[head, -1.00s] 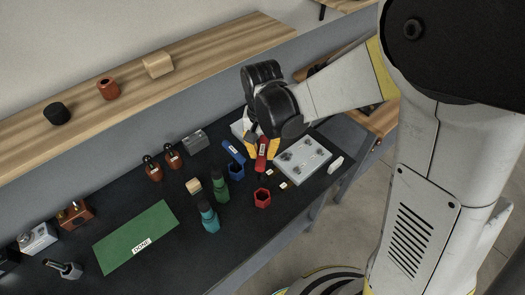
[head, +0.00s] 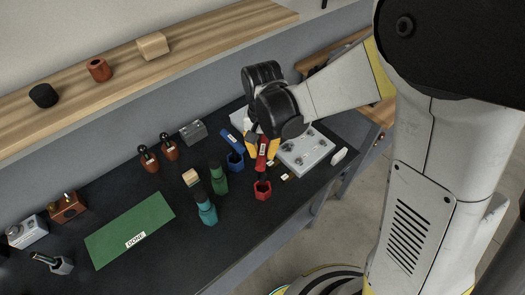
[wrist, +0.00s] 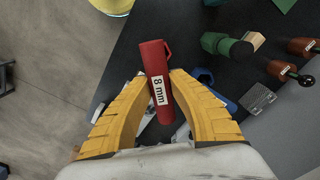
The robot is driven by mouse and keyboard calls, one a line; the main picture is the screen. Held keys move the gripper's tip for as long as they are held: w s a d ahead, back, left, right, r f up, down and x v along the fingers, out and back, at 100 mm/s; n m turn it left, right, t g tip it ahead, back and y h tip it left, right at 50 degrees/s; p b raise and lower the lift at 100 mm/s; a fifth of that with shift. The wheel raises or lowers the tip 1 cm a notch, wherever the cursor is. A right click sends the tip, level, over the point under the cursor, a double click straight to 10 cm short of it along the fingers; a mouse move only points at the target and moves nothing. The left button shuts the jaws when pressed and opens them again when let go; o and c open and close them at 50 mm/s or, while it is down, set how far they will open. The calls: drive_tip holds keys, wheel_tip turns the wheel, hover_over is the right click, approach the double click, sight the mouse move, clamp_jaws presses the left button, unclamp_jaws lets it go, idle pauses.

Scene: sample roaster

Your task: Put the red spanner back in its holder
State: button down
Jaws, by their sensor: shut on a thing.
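The red spanner (head: 262,153), labelled "8 mm", is held in my gripper (head: 262,143). In the wrist view the two yellow fingers of my gripper (wrist: 158,82) close on both sides of the red spanner's handle (wrist: 155,62). The red hexagonal holder (head: 262,191) stands on the dark bench just below the spanner in the head view. The spanner's dark lower end appears at or just over the holder's mouth; I cannot tell whether it is inside. In the wrist view a red edge (wrist: 168,50) shows behind the spanner, probably the holder, mostly hidden.
A grey plate (head: 305,150) lies to the right. A green mat (head: 130,228) lies left. The bench's front edge is close to the red holder.

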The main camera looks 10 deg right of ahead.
sight(263, 176)
drive_tip(key=shift+f, duration=0.15)
drive_tip(key=shift+f+b, duration=3.2)
drive_tip(key=shift+f, duration=0.3)
drive_tip(key=shift+f+b, duration=1.4)
drive_tip(key=shift+b, duration=0.1)
drive_tip(key=c, duration=1.2)
unclamp_jaws()
drive_tip(key=shift+c, duration=0.2)
drive_tip(key=shift+r, duration=0.15)
wheel_tip(263, 176, up, 12)
drive_tip(key=shift+f, duration=0.1)
